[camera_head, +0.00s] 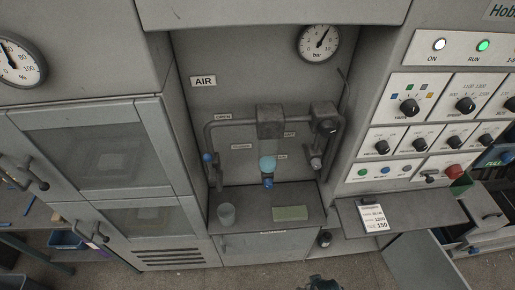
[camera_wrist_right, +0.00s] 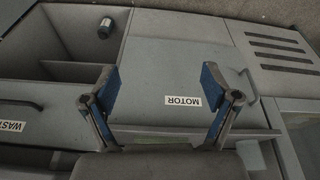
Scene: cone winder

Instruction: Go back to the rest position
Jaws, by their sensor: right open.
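My right gripper (camera_wrist_right: 162,75) is open in the wrist view. Its two blue-padded fingers stand wide apart with nothing between them. Beyond them is a grey panel (camera_wrist_right: 170,60) with an upside-down MOTOR label (camera_wrist_right: 183,101); the fingers appear clear of it. In the head view, a small dark part at the bottom edge (camera_head: 322,284) may be my right gripper, but its fingers cannot be made out there. My left gripper shows in neither view.
In the head view, a niche holds a small shelf with a grey cup (camera_head: 226,214) and a green pad (camera_head: 290,213). A grey ledge (camera_head: 430,213) with a card (camera_head: 374,217) juts out at right. An open compartment (camera_wrist_right: 75,45) shows at the wrist view's left.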

